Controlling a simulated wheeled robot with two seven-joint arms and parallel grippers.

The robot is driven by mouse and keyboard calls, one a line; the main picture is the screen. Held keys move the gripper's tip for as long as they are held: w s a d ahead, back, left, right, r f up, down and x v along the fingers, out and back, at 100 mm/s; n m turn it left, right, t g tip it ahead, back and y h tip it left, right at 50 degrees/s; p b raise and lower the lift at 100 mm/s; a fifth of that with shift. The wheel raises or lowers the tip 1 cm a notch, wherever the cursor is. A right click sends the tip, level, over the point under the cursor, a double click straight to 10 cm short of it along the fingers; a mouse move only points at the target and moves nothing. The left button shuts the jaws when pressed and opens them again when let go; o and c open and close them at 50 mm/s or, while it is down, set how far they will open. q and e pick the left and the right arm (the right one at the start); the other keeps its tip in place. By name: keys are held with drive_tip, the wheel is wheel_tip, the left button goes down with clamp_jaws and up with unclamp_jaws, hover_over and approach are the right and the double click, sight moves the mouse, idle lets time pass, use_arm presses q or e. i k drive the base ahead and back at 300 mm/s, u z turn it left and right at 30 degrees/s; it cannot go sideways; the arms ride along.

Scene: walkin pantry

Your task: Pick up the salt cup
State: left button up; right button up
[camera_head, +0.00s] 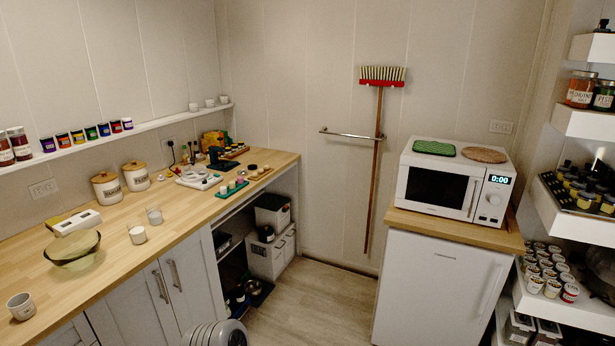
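No cup here carries a readable salt label, so I cannot tell for certain which one is the salt cup. A small grey-white cup (21,306) with a faint mark on its side stands upright at the near left end of the wooden counter (190,210). A white cup (137,234) stands farther along near the counter's front edge. A paler cup (154,215) stands just behind it. Several small white cups, one of them here (210,103), sit on the wall shelf. Neither of my grippers is in view.
A glass bowl (73,251) and two lidded canisters (106,188) stand on the counter, with trays farther back. Shelves of jars line the right wall. The middle floor (315,300) is clear.

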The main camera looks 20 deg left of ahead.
sight(22, 306)
drive_tip(key=u, duration=0.5)
drive_tip(key=i, duration=1.65)
drive_tip(key=u, duration=1.05)
